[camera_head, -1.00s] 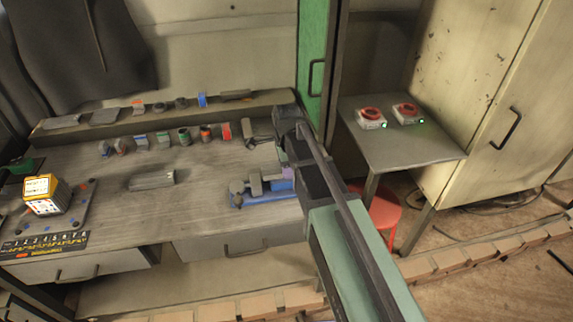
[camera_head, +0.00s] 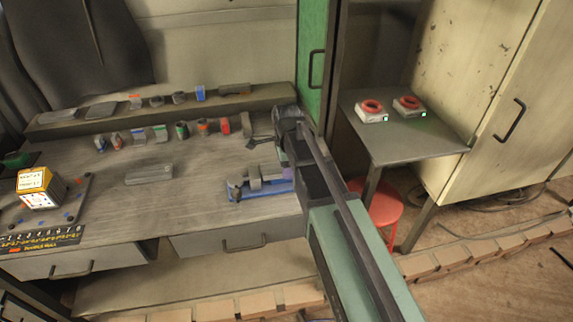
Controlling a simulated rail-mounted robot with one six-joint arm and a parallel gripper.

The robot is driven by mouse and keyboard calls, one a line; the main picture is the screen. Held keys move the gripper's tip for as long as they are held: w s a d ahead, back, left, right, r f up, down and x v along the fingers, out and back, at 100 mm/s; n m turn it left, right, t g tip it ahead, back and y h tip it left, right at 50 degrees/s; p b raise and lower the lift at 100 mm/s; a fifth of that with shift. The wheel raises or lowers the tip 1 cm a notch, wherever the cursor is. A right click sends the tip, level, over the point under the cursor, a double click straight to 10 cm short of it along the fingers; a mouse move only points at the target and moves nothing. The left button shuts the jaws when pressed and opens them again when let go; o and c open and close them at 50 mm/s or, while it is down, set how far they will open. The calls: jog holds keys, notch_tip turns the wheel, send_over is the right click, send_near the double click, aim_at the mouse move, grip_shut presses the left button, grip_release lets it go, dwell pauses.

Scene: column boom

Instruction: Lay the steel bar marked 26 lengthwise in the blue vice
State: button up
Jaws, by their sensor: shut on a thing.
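The blue vice (camera_head: 262,192) lies on the workbench at its front right, with a grey upright jaw block on it. My gripper (camera_head: 285,163) is at the vice's right end, at the end of my arm. Its fingertips are mostly hidden behind the arm. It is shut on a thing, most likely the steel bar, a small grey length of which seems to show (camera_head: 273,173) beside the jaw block. I cannot read any mark on it. Whether it touches the vice cannot be told.
A flat grey block (camera_head: 149,174) lies mid-bench. Several small coloured parts stand along the back, below a shelf ledge (camera_head: 60,127). A yellow box (camera_head: 40,188) is at the left. A side table (camera_head: 415,148) with two red-topped devices and a red stool (camera_head: 378,206) stand at the right.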

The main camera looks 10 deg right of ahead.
jog(key=o, duration=1.3)
jog(key=shift+o, duration=0.2)
notch_tip(320, 180, up, 11)
jog(key=p, duration=1.1)
jog(key=shift+f, duration=0.1)
